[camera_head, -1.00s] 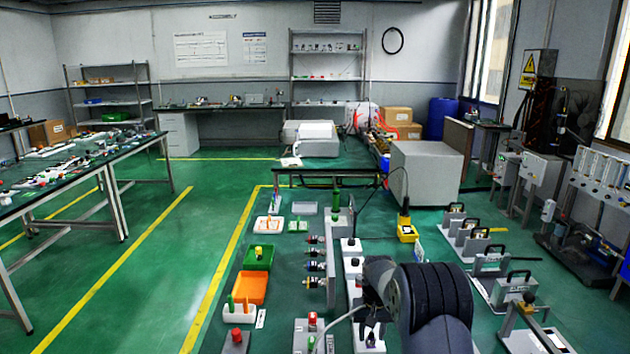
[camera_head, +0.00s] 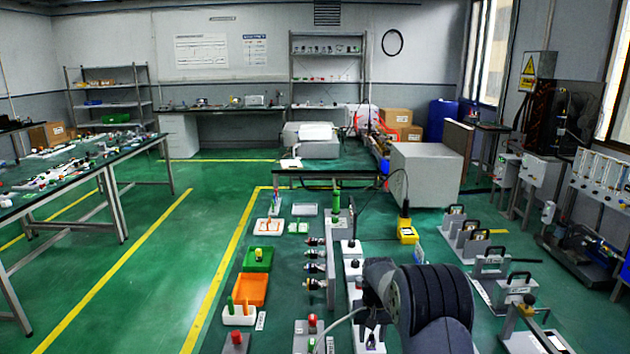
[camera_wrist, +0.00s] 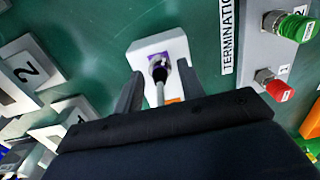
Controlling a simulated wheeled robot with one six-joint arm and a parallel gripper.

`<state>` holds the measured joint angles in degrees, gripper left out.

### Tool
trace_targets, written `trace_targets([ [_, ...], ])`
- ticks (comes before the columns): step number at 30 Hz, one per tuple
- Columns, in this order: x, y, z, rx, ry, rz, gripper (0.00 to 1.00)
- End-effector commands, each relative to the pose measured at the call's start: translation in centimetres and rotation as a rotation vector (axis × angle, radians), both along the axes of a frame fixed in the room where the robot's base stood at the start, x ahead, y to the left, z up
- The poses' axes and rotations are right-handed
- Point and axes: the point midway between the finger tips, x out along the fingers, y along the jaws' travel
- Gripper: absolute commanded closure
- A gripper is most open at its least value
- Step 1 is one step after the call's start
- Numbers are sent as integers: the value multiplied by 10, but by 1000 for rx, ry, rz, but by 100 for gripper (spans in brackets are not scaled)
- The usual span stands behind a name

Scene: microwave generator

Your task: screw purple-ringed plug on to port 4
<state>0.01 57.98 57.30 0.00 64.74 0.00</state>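The purple-ringed plug (camera_wrist: 158,70) has a dark body, a purple ring and a pale cable, and stands at a white block (camera_wrist: 166,47) in the wrist view. My gripper (camera_wrist: 160,69) is open, its two dark fingers on either side of the plug with gaps between. In the head view my gripper (camera_head: 371,318) is low at the centre right, partly hidden by my arm. A row of ports with coloured rings (camera_head: 315,268) sticks out from an upright grey panel (camera_head: 333,262) left of it. I cannot read which one is port 4.
A grey panel lettered TERMINATION (camera_wrist: 250,50) bears a green cap (camera_wrist: 292,27) and a red cap (camera_wrist: 281,91). Numbered blocks (camera_wrist: 27,72) stand at left in the wrist view. An orange tray (camera_head: 251,289) and a green tray (camera_head: 258,258) stand left of the ports.

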Motion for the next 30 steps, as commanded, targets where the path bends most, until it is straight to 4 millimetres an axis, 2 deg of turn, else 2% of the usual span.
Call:
trace_targets([
  [5, 0, 0, 0, 0, 0, 0, 64],
  [18, 0, 0, 0, 0, 0, 0, 100],
  [30, 0, 0, 4, 0, -1, 0, 100],
])
